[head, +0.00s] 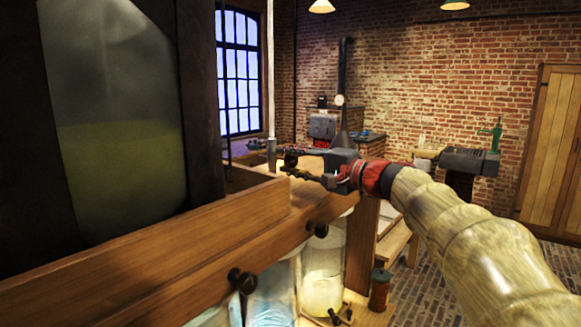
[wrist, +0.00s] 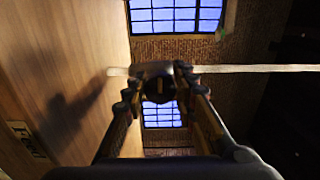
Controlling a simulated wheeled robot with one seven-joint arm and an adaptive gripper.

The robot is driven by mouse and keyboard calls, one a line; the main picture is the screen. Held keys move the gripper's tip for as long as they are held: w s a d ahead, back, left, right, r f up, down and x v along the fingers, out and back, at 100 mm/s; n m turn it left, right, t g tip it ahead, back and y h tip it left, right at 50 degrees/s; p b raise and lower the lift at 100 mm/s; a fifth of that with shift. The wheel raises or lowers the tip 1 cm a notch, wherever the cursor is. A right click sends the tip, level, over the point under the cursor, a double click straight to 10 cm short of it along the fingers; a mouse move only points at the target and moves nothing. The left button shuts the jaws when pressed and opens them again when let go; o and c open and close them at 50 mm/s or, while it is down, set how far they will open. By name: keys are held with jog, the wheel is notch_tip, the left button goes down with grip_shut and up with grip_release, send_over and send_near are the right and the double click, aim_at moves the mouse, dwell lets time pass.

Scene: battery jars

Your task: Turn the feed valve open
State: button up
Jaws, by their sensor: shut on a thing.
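The feed valve appears in the wrist view as a dark round body (wrist: 159,83) with a small pale mark, set on a thin pale pipe (wrist: 250,69). My gripper (wrist: 160,92) has one finger on each side of the valve and is shut on it. In the head view the pipe (head: 271,85) comes down upright to the wooden frame, and my gripper (head: 274,158) reaches it from the right. The valve is small and dark there, mostly lost among the fingers, so its turn angle cannot be told.
A large glass vessel (head: 115,120) with greenish liquid stands in a dark frame at left. Glass jars (head: 323,270) stand below the wooden beam (head: 150,255), which carries dark knobs (head: 243,281). A stove (head: 322,126) is at the back. Brick floor shows at right.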

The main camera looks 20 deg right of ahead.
jog(key=shift+f, duration=0.1)
jog(key=o, duration=1.1)
jog(key=shift+o, duration=0.3)
jog(key=v, duration=1.2)
